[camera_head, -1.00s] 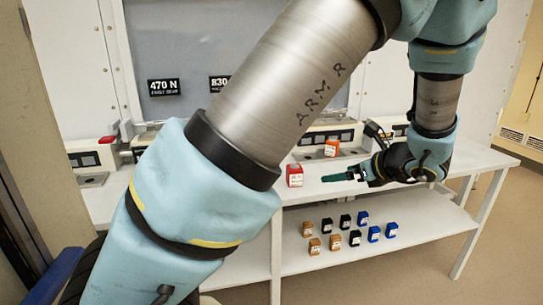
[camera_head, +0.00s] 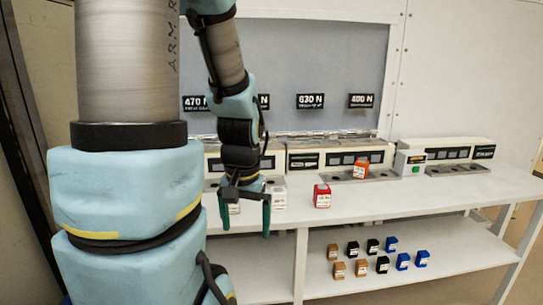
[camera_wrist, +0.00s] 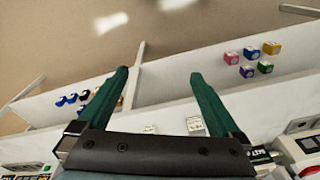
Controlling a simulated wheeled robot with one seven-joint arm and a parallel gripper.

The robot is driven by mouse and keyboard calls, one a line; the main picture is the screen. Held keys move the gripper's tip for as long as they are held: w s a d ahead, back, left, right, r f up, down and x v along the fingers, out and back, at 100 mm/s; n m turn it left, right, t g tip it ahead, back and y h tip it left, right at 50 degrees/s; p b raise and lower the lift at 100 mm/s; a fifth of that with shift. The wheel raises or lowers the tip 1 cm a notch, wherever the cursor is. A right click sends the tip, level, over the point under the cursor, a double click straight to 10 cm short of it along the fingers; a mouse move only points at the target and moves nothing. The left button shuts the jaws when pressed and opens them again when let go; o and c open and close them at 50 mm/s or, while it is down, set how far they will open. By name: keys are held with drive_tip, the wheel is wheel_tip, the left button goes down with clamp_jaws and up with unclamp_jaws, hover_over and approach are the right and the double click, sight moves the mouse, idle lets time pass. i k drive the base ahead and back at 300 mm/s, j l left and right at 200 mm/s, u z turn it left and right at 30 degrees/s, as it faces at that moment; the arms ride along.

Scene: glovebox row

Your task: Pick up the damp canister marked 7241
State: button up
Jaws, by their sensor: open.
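Two white canisters stand on the bench top: one (camera_head: 279,200) right of my gripper, the other (camera_head: 234,208) partly hidden behind its fingers. In the wrist view the white canisters (camera_wrist: 194,124) show between the fingers, near the palm. A red canister (camera_head: 322,196) stands further right, and an orange canister (camera_head: 361,168) sits at the instrument behind it. No marking is readable, so I cannot tell which is 7241 or damp. My gripper (camera_head: 246,228) points down at the front of the bench, open and empty; it also shows in the wrist view (camera_wrist: 160,74).
The lower shelf (camera_head: 440,255) holds several brown, black and blue canisters (camera_head: 382,264). The wrist view also shows several coloured canisters (camera_wrist: 248,71) on a shelf. Instruments (camera_head: 335,157) line the bench's back under a grey window. The bench right of the red canister is mostly clear.

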sight(321, 196)
drive_tip(key=u, duration=0.95)
drive_tip(key=k+l+u, duration=0.1)
drive_tip(key=l+u, duration=0.3)
drive_tip(key=k+l+u, duration=0.1)
drive_tip(key=l+u, duration=0.3)
drive_tip(key=k+l+u, duration=0.15)
drive_tip(key=u, duration=0.25)
drive_tip(key=k+l+u, duration=0.2)
drive_tip(key=u, duration=0.25)
drive_tip(key=k+l+u, duration=0.2)
drive_tip(key=u, duration=0.2)
drive_tip(key=k+l+u, duration=0.2)
drive_tip(key=k, duration=0.8)
drive_tip(key=k+l+u, duration=0.15)
drive_tip(key=k, duration=0.9)
